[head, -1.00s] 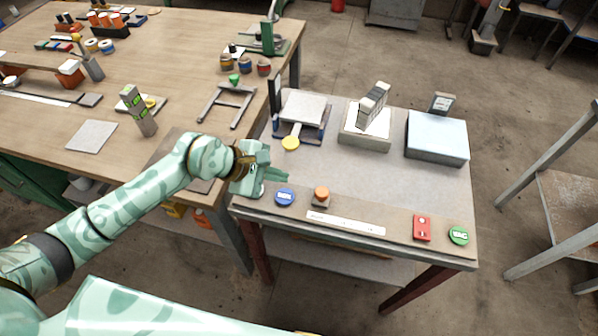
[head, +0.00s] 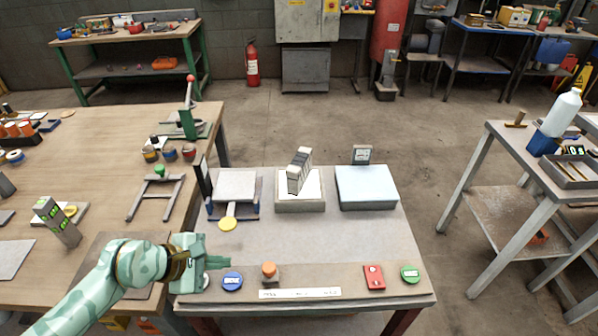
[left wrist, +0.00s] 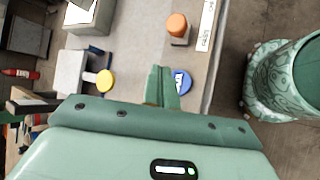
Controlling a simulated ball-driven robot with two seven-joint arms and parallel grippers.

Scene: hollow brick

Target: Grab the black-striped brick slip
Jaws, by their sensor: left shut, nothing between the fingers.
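The black-striped brick slip (head: 300,172), a pale block with dark stripes, stands tilted on a white-topped square block (head: 300,205) at the back middle of the grey table. My left gripper (head: 225,263) is shut and empty over the table's front left corner, close to the blue round button (head: 232,281). It is well in front of and left of the slip. In the left wrist view the closed fingers (left wrist: 164,82) point toward the table beside the blue button (left wrist: 181,81). My right gripper is out of view.
A scale-like device with a yellow disc (head: 228,223) stands back left, and a pale blue-topped box (head: 366,188) back right. An orange knob (head: 269,270), red switch (head: 374,278) and green button (head: 410,274) line the front edge. A green-marked block (head: 57,222) stands on the wooden bench. The table's middle is clear.

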